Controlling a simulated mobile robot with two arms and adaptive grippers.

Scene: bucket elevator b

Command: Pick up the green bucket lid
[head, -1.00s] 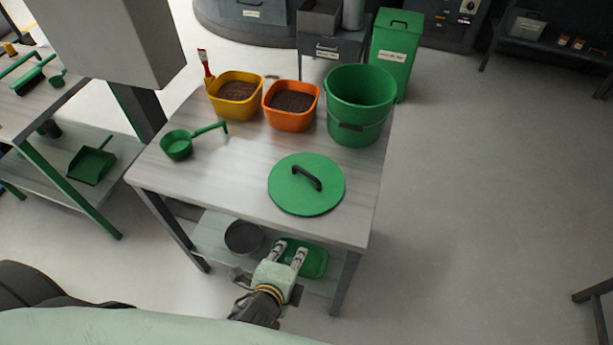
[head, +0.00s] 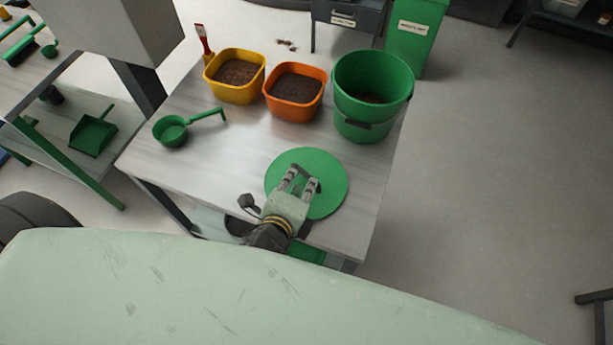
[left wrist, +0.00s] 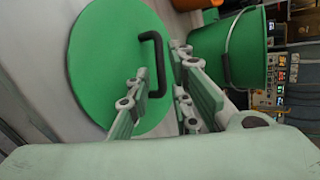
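The green bucket lid (head: 333,191) lies flat on the table near its front right corner. Its black handle (left wrist: 155,62) stands up from the middle and shows clearly in the left wrist view. My left gripper (head: 302,180) is over the lid, its two fingers apart and pointing at the handle. In the left wrist view the fingers (left wrist: 162,88) are open, with the handle near the fingertips; I cannot tell whether they touch it. The green bucket (head: 371,100) stands behind the lid, with dark material inside. My right gripper is not in view.
A yellow tub (head: 235,78) and an orange tub (head: 294,94), both with dark contents, stand at the table's back. A green scoop (head: 171,131) lies on the left of the grey table (head: 222,172).

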